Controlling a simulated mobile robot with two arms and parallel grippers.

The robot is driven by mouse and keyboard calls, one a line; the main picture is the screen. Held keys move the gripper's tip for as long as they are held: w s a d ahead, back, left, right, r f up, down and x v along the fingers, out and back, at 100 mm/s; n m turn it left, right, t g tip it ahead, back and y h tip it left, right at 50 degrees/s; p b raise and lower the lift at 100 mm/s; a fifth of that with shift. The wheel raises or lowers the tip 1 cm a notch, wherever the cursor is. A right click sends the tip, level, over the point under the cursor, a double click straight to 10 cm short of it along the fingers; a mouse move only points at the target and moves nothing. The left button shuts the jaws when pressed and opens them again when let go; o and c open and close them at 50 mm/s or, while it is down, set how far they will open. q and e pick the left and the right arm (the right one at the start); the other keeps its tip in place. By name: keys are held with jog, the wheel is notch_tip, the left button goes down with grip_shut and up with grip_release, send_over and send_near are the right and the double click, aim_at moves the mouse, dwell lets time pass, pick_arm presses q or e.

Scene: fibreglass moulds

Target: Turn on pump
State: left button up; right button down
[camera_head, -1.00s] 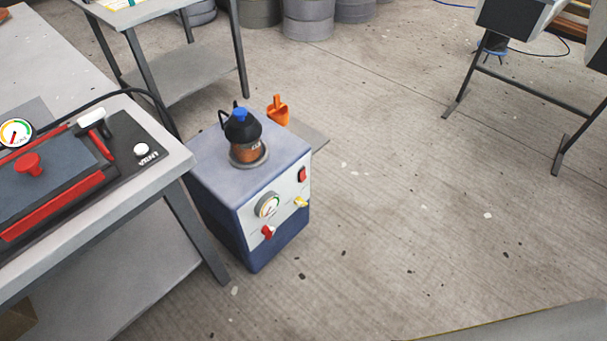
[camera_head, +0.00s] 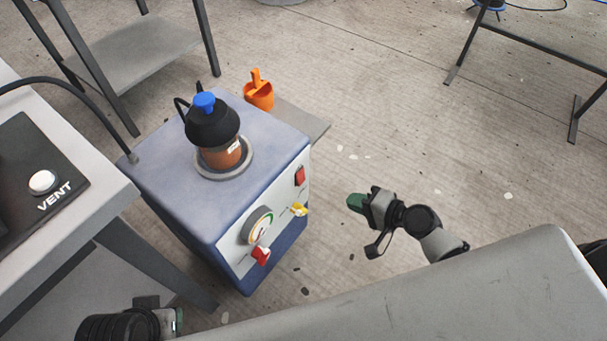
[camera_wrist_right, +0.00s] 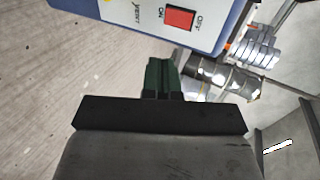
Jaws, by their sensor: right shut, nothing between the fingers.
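The pump (camera_head: 215,195) is a blue-grey box with a white front panel, standing beside the table. A red rocker switch (camera_head: 300,176) sits high on the panel's right side. It also shows in the right wrist view as a red switch (camera_wrist_right: 181,18) marked OFF and ON. The panel also bears a round gauge (camera_head: 258,225), a yellow valve handle (camera_head: 299,210) and a red valve handle (camera_head: 261,255). My right gripper (camera_head: 352,202) is shut and empty, to the right of the panel and apart from it. Part of my left arm shows at the bottom left; its fingers are not clear.
A black and brown jar with a blue cap (camera_head: 216,135) stands on the pump. The table (camera_head: 85,215) with a white VENT button (camera_head: 43,182) is at left.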

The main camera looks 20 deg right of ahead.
pick_arm(q)
jog(key=shift+r, duration=0.3)
pick_arm(e)
jog(key=shift+w+a+r, duration=0.1)
jog(key=shift+r, duration=0.2)
jog(key=b, duration=0.2)
send_near(302, 180)
notch_tip(302, 180, down, 3)
jog(key=w+a, duration=0.1)
jog(key=w, duration=0.1)
jog(key=w+a, duration=0.2)
jog(key=shift+w+a+f, duration=0.25)
jog(key=shift+w+f, duration=0.05)
jog(key=shift+w, duration=0.05)
pick_arm(q)
jog(key=shift+w+d+f+t, duration=0.15)
jog(key=shift+w+f+t, duration=0.35)
jog(key=shift+f, duration=0.4)
pick_arm(e)
jog(key=shift+w+a, duration=0.2)
jog(key=shift+w, duration=0.05)
pick_arm(q)
jog(key=shift+w, duration=0.2)
pick_arm(e)
jog(key=shift+w+a, duration=0.1)
pick_arm(q)
jog(key=shift+r, duration=0.1)
